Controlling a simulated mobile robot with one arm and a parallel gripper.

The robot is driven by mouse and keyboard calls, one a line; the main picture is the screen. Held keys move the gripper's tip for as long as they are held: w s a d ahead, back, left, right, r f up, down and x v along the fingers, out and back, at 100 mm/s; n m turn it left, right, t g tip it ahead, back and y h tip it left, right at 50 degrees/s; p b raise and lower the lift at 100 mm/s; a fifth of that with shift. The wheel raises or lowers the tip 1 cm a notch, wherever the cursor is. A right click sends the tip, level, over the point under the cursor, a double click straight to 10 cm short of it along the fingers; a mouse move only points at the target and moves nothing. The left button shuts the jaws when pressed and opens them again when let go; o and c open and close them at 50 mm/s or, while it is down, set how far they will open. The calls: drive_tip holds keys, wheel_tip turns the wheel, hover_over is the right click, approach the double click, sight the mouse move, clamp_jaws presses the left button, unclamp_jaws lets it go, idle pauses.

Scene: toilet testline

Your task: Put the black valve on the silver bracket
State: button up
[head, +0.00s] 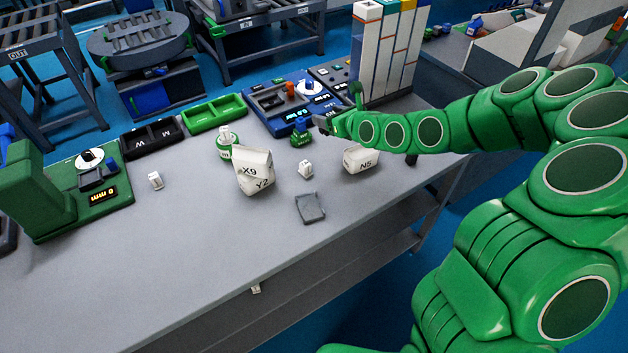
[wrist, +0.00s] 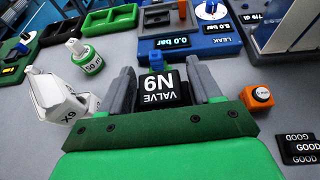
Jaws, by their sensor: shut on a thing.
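The black valve (wrist: 158,88), marked VALVE N9, is between the two grey fingers of my gripper (wrist: 163,82) in the wrist view. The gripper is shut on it, and a small blue part shows beyond the valve. In the head view my gripper (head: 322,122) is over the back of the bench, just in front of the blue tester, and I cannot make out the valve in it. A flat grey square piece (head: 310,207) lies on the bench front; I cannot tell whether it is the silver bracket.
The blue tester (head: 290,108) stands behind the gripper. A white X9 Y2 box (head: 254,172), a green bottle (head: 226,146) and a white N5 box (head: 360,160) stand nearby. An orange cube (wrist: 257,97) is right of the fingers. The bench's left front is clear.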

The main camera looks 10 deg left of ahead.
drive_tip(key=shift+s+a+r+n+g+y, duration=0.1)
drive_tip(key=shift+s+a+n+g+y, duration=0.15)
drive_tip(key=shift+s+a+n+g, duration=0.25)
drive_tip(key=shift+s+a+r+n+g+y, duration=0.15)
drive_tip(key=shift+s+n+g+y, duration=0.2)
drive_tip(key=shift+s, duration=0.3)
drive_tip(key=s+g, duration=0.1)
drive_tip(key=s, duration=0.1)
drive_tip(key=n+g+y, duration=0.2)
drive_tip(key=n+g, duration=0.5)
hover_over(307, 207)
wheel_tip(307, 207, down, 5)
drive_tip(key=shift+t, duration=0.25)
drive_tip(key=shift+a+f, duration=0.1)
drive_tip(key=shift+f, duration=3.75)
drive_tip(key=shift+w+f, duration=0.1)
drive_tip(key=shift+f, duration=0.05)
drive_tip(key=o, duration=1.2)
drive_tip(key=shift+c, duration=0.2)
drive_tip(key=shift+r, duration=0.2)
drive_tip(key=v, duration=1.2)
